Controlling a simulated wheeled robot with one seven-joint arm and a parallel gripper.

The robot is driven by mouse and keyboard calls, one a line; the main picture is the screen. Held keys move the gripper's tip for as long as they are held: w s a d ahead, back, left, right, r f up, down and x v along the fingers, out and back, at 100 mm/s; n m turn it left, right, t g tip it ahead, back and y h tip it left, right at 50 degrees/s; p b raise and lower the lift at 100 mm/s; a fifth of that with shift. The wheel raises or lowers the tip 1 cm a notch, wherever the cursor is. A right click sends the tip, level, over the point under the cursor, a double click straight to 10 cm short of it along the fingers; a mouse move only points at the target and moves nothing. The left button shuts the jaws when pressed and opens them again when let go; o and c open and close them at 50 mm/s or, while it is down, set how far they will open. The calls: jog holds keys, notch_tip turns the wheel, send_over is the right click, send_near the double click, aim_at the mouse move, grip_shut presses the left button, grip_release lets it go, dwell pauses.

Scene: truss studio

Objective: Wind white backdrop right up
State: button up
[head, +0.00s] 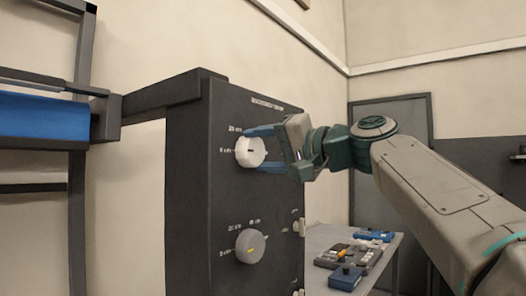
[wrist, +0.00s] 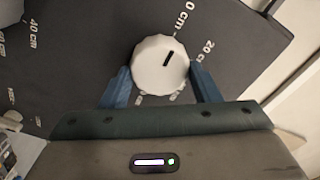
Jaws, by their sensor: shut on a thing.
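A white round knob (head: 250,151) sits on the upper part of a dark upright control panel (head: 190,200). It also shows in the wrist view (wrist: 152,72), where its black pointer mark points roughly toward the "0 cm" label, with "20 cm" to the right. My gripper (head: 262,150) is shut on this knob, one blue finger above and one below in the head view. In the wrist view the fingers (wrist: 160,86) flank the knob left and right. A blue roll (head: 45,118) hangs at the left; no white backdrop is clearly visible.
A grey knob (head: 250,246) with a yellow mark is lower on the panel. A table (head: 388,262) with several blue and grey devices stands behind at the right, before a grey door (head: 405,112).

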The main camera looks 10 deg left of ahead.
jog(key=o, duration=1)
jog(key=b+v, duration=0.1)
jog(key=v, duration=1.3)
jog(key=shift+w+f, duration=0.1)
jog(key=d+f+m+h+p, duration=0.25)
jog(key=f+h+p, duration=0.2)
jog(key=f, duration=0.65)
jog(key=d+f+m+h+p, duration=0.2)
jog(key=d+f+h+p, duration=0.25)
jog(key=f, duration=0.65)
jog(key=s+d+f+n+g+h+p, duration=0.1)
jog(key=s+d+f+g+h+p, duration=0.1)
jog(key=s+f, duration=0.5)
jog(key=s+d+f+n+g+h+p, duration=0.1)
jog(key=s+d+f+h, duration=0.4)
jog(key=f, duration=0.5)
jog(key=s+d+g+p, duration=0.1)
jog(key=s+d+p, duration=0.1)
jog(key=shift+d+n+h+p, duration=0.2)
jog(key=shift+n+h+p, duration=0.1)
jog(key=shift+n, duration=0.05)
